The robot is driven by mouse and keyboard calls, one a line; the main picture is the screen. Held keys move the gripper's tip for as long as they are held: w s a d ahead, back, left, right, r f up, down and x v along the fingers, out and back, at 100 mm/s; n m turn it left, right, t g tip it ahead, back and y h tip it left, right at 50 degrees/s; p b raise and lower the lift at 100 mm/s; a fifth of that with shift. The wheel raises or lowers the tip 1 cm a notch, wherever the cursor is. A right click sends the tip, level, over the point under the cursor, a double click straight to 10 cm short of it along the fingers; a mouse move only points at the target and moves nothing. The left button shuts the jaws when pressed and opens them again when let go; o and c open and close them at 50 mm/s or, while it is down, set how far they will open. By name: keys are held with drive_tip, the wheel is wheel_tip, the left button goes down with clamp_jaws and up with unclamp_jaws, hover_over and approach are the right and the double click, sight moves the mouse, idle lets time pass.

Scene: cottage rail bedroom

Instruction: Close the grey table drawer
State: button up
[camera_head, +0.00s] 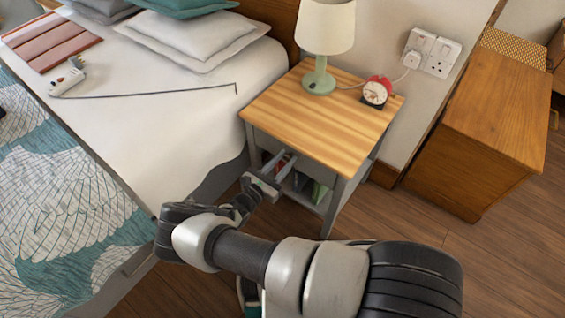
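The grey bedside table (340,190) has a light wooden top and stands beside the bed. Below the top, its front shows a grey-framed opening with red and green items (318,192) inside. I cannot clearly make out the drawer's front or how far out it is, as my arm and gripper cover part of that side. My gripper (281,160) is at the table's front, below the top's edge. Its two fingers are spread apart and point toward the opening, with nothing seen between them. I cannot tell whether they touch the table.
A green lamp (320,80) and a red alarm clock (376,91) stand on the tabletop. The bed (170,115), with a power strip (68,78) and a thin dark rod on it, is close on the left. A wooden cabinet (490,120) stands right. Wooden floor (410,218) is clear between.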

drive_tip(key=o, duration=0.3)
drive_tip(key=shift+w+d, duration=0.1)
drive_tip(key=shift+w, duration=0.05)
drive_tip(key=p+v, duration=0.1)
drive_tip(key=v, duration=1.6)
